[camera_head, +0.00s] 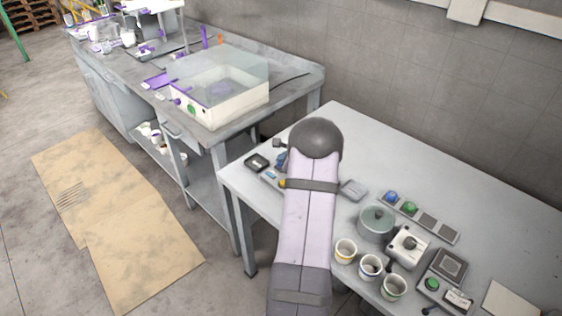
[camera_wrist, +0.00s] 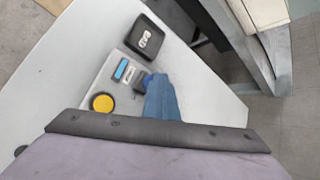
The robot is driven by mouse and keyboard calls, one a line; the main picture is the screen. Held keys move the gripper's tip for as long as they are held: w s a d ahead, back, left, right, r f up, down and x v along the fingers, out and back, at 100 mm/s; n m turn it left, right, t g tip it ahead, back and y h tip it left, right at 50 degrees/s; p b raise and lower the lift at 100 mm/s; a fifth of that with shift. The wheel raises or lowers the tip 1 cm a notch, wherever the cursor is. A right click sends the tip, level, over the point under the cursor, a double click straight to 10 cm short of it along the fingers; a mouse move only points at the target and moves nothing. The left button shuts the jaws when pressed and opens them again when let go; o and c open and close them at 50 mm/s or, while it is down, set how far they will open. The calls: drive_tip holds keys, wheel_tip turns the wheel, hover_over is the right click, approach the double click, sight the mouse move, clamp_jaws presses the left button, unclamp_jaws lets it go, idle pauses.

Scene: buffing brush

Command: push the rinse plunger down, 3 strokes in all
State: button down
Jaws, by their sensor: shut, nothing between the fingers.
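My gripper's blue fingers (camera_wrist: 156,86) show in the wrist view as one shut shape with nothing between them, and as a small blue patch (camera_head: 281,160) left of my arm in the head view. Their tip is over a small blue rounded knob (camera_wrist: 149,80) beside a dark grey block (camera_wrist: 139,83). It may be the rinse plunger, but I cannot tell for sure. Whether tip and knob touch is unclear. A yellow round button (camera_wrist: 102,102) and a blue-and-white block (camera_wrist: 124,71) lie left of it. My arm hides part of this corner in the head view.
A black tray (camera_wrist: 133,43) with small white pieces stands near the table edge. Right of my arm are a lidded grey-green pot (camera_head: 376,221), a white box with a dark knob (camera_head: 408,243) and three cups (camera_head: 370,267). A bench with a clear-topped box (camera_head: 222,85) stands behind.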

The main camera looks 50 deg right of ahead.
idle(0.4)
drive_tip(key=shift+r+p, duration=0.95)
drive_tip(key=shift+r, duration=0.25)
wheel_tip(320, 180, up, 5)
drive_tip(key=p, duration=0.3)
drive_tip(key=shift+p, duration=0.4)
idle(0.4)
